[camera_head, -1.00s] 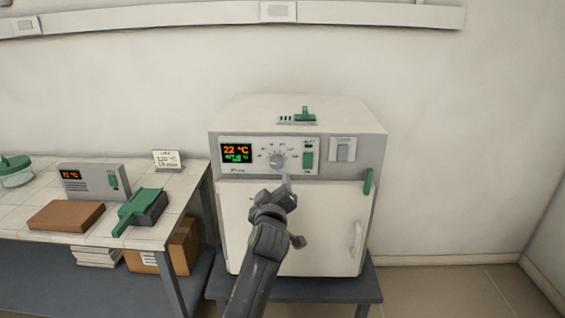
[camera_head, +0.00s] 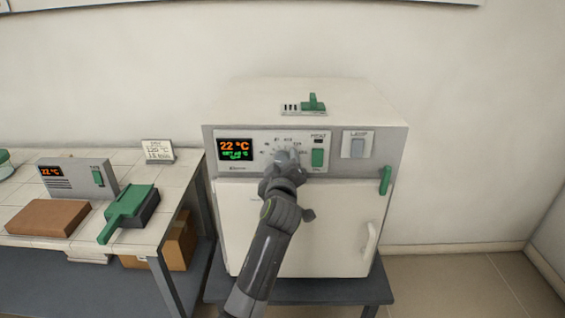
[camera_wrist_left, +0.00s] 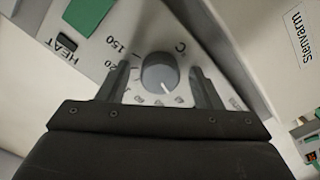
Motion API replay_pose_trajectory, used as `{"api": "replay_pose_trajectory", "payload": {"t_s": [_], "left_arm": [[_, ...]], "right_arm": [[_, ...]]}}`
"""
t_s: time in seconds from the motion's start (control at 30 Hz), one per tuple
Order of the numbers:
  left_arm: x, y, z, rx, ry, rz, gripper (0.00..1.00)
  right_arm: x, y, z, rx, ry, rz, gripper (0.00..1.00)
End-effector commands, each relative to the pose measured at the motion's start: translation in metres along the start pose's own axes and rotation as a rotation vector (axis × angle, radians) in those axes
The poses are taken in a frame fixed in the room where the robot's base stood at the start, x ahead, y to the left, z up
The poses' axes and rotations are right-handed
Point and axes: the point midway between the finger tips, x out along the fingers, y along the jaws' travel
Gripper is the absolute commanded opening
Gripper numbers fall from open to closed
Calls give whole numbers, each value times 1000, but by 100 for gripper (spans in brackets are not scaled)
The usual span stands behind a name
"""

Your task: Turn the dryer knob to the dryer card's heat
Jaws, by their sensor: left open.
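The dryer (camera_head: 300,222) is a white box with a grey front panel, standing on a dark stand. Its display reads 22 °C in orange, with smaller green text below. The grey dryer knob (camera_wrist_left: 160,73) shows in the left wrist view, with a dial scale around it and a light mark near its lower edge. My left gripper (camera_head: 288,160) is in front of the knob and mostly hides it in the head view. In the wrist view its two fingers (camera_wrist_left: 158,88) stand open on either side of the knob, with gaps showing. The dryer card (camera_head: 157,151) stands on the left table and appears to read 120 °C.
A green heat switch (camera_head: 317,158) and a lamp switch (camera_head: 358,145) sit right of the knob. A green latch (camera_head: 385,181) and a door handle (camera_head: 370,240) are lower right. The left table holds a small grey unit (camera_head: 75,178), a brown block (camera_head: 47,218) and a green-handled item (camera_head: 128,208).

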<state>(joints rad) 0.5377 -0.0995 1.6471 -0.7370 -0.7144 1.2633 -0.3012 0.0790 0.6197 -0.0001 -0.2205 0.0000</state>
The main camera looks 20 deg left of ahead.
Motion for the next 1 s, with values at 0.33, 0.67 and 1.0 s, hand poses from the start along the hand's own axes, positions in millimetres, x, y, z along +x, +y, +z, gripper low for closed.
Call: {"api": "replay_pose_trajectory", "payload": {"t_s": [0.33,0.67,1.0], "left_arm": [[0,0,0,0,0,0,25],[0,0,0,23,0,0,15],[0,0,-1,210,0,0,15]], "right_arm": [[0,4,3,-1,-5,5,36],[-1,3,0,-2,-1,4,36],[-5,-2,-2,1,2,-3,36]]}}
